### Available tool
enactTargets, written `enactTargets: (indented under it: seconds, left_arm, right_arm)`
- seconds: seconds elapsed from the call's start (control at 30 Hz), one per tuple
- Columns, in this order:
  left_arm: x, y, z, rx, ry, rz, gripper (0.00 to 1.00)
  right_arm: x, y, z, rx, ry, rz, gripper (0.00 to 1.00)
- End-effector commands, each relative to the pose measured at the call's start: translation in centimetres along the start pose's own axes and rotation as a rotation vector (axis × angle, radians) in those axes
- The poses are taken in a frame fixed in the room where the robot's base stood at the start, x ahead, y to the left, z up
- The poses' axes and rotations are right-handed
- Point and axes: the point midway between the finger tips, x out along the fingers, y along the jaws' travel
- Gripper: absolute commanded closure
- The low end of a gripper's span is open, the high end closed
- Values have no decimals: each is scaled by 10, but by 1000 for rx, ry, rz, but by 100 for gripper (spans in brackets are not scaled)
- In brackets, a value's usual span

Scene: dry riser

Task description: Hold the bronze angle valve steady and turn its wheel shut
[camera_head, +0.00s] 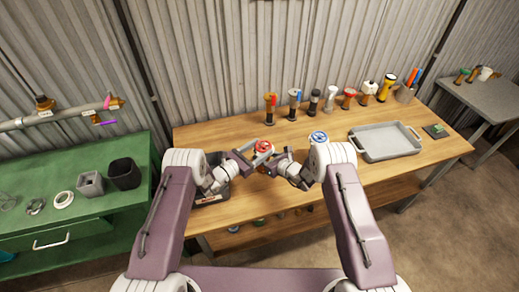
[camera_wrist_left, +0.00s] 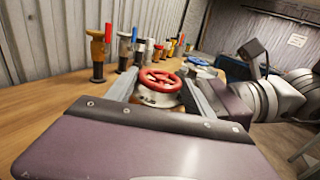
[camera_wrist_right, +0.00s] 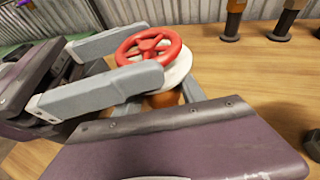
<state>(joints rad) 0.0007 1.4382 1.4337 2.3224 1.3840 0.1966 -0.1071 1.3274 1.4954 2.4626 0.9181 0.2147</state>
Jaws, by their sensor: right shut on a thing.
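The bronze angle valve (camera_wrist_right: 161,99) stands upright on the wooden bench, with a red handwheel (camera_head: 264,146) above a pale collar. The red wheel also shows in the left wrist view (camera_wrist_left: 160,79). My right gripper (camera_head: 287,157) is shut on the valve's body below the wheel; the left gripper's near finger hides part of this hold. My left gripper (camera_head: 240,156) is open, its fingers on either side of the wheel from the left. In the right wrist view one left finger is behind the wheel and one in front; I cannot tell if either touches it.
A blue-wheeled valve (camera_head: 318,137) stands close to my right arm. Several valves and handled fittings line the back of the bench. A grey tray (camera_head: 385,142) sits to the right. A green bench (camera_head: 90,208) with cups and rings is at left.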

Motion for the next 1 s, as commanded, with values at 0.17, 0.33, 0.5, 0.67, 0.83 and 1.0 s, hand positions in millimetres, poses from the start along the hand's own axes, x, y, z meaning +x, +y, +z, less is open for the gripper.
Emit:
enactTargets:
  seconds: [0.17, 0.33, 0.5, 0.67, 0.83, 1.0]
  left_arm:
    - [0, 2, 1, 1, -5, -25, 79]
    - [1, 6, 2, 4, -11, -172, 79]
    - [2, 8, 1, 2, -12, -298, 79]
    - [3, 9, 0, 0, -10, -369, 79]
    - [2, 10, 0, 1, -3, -406, 79]
    - [2, 9, 1, 2, 0, -414, 79]
  right_arm:
    - [0, 0, 1, 0, -1, 0, 100]
    - [0, 0, 1, 0, -2, 0, 100]
    - [0, 0, 0, 0, -1, 1, 100]
    - [0, 1, 0, 0, -1, 3, 100]
    - [0, 1, 0, -2, 0, 3, 100]
    - [0, 1, 0, -3, 0, 3, 100]
